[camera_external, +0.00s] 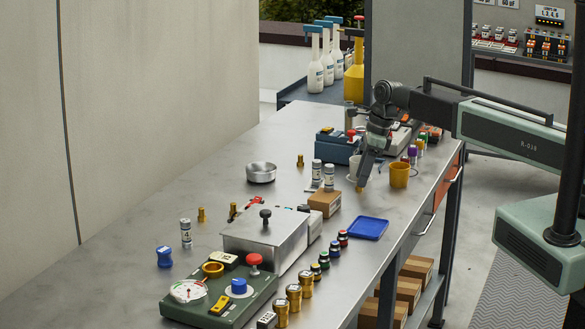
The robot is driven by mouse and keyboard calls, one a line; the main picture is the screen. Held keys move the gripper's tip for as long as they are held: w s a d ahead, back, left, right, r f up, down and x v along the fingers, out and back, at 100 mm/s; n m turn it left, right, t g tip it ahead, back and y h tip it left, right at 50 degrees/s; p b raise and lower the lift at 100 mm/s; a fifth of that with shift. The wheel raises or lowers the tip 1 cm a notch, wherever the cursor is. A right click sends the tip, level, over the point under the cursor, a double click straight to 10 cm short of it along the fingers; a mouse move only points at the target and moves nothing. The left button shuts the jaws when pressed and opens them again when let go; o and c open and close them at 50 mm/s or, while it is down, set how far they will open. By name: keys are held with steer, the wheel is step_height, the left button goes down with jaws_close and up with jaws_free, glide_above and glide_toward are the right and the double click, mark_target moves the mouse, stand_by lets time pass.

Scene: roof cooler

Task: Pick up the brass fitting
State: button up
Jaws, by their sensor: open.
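My gripper (362,180) points down over the metal bench, just right of a small cardboard box. Its fingers are small and dark in this view. A small brass-coloured piece (360,189) shows at the fingertips, close to the bench top; I cannot tell whether the fingers touch it. Other small brass fittings stand upright on the bench: one (300,160) behind the batteries, one (201,214) at the left, and one (232,211) beside the metal box. Which one the task means cannot be told.
The cardboard box (325,203) and batteries (329,177) stand left of my gripper. A blue tray (367,228) lies in front. The bench's left side is mostly clear.

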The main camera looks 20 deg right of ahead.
steer(key=shift+b+x, duration=0.35)
steer(key=shift+x, duration=0.65)
steer(key=shift+r, duration=0.1)
jaws_close()
steer(key=shift+r+p, duration=0.15)
steer(key=shift+p, duration=0.15)
step_height(320, 180, up, 10)
steer(key=p, duration=0.9)
steer(key=shift+p, duration=0.35)
